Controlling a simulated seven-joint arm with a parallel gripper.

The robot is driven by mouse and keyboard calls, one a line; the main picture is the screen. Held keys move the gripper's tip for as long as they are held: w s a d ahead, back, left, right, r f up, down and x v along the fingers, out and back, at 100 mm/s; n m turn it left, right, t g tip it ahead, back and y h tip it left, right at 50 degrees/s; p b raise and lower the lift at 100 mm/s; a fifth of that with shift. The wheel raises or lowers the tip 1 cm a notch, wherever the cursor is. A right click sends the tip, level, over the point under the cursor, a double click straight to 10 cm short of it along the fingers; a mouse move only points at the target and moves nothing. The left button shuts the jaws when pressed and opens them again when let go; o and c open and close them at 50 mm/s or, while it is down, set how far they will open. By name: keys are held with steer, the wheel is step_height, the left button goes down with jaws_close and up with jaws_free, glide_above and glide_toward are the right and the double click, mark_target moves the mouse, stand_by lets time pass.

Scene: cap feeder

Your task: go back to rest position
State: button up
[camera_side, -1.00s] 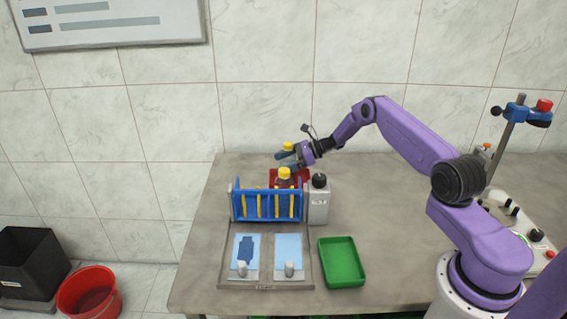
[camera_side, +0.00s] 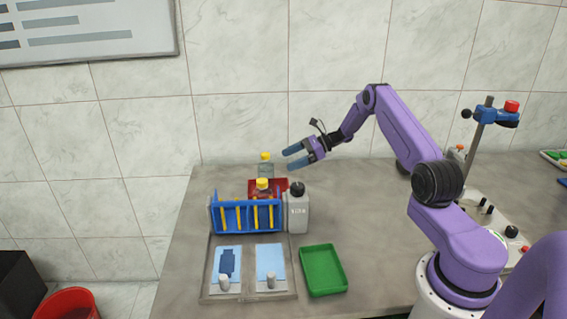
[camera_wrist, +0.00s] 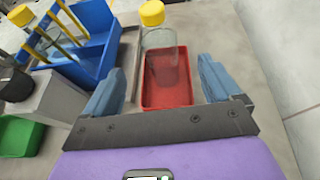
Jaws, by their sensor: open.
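My gripper (camera_side: 294,154) is open and empty, raised above the back of the table, to the right of a clear bottle with a yellow cap (camera_side: 265,164). The bottle stands upright in or at the red tray (camera_side: 281,185); I cannot tell exactly which. In the wrist view the open fingers (camera_wrist: 160,85) sit either side of the view, with the clear bottle (camera_wrist: 160,50) and the red tray (camera_wrist: 168,104) beyond them. The bottle is apart from the fingers.
Table right of the green tray is clear.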

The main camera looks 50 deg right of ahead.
steer(key=shift+s+d, duration=0.1)
steer(key=s+a+r+n+g+h, duration=0.2)
steer(key=a+r+n, duration=0.1)
steer(key=a+n, duration=0.3)
steer(key=s+a+r+n+g+h, duration=0.2)
steer(key=s+a+r+n+g, duration=0.1)
steer(key=a+n, duration=0.3)
steer(key=s+a+r+n+g+h, duration=0.1)
steer(key=s+a+r+n+g, duration=0.2)
steer(key=a+n, duration=0.3)
steer(key=shift+a+r+n+h, duration=0.2)
steer(key=shift+a, duration=0.35)
steer(key=shift+a+r+n+h, duration=0.15)
steer(key=shift+a+n+h, duration=0.05)
steer(key=shift+a, duration=0.35)
steer(key=s+a+r+n+g+h, duration=0.1)
steer(key=s+a+r+n, duration=0.1)
steer(key=s+a+n, duration=0.35)
steer(key=s+a+r+n+h, duration=0.1)
steer(key=s+a+r+n, duration=0.1)
steer(key=s, duration=0.6)
steer(key=s+a+r+n+g+h, duration=0.1)
steer(key=s+a+n, duration=0.3)
steer(key=s, duration=0.3)
steer(key=s+d+n+t+h, duration=0.1)
steer(key=s+d+n, duration=0.2)
steer(key=s+n, duration=0.5)
steer(key=s, duration=0.6)
steer(key=shift+r+t, duration=0.3)
